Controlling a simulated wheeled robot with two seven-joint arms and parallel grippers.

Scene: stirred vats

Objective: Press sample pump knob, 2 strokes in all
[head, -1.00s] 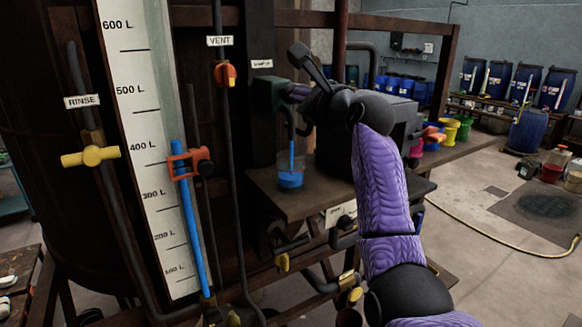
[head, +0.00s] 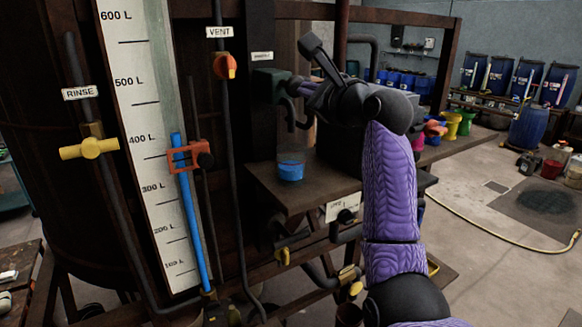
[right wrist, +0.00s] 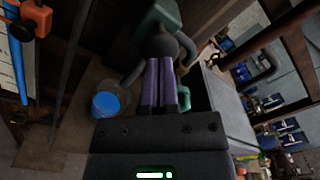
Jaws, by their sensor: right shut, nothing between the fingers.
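The sample pump (head: 268,86) is a dark green body on the rusty post beside the vat, with a bent grey spout pipe. Its dark rounded knob (right wrist: 163,43) shows in the right wrist view, just beyond my fingertips; in the head view it is hard to make out. A clear beaker (head: 291,171) with blue liquid stands on the shelf under the spout. My right gripper (head: 297,86) is shut and empty, pointing at the knob; the right wrist view shows its purple fingers (right wrist: 164,62) together. I cannot tell whether they touch the knob. My left gripper is out of view.
A sight tube (head: 188,220) with blue liquid and a litre scale runs up the vat at left. A yellow rinse valve (head: 88,149) and an orange vent valve (head: 225,66) sit nearby. The brown shelf (head: 275,193) has bare room around the beaker.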

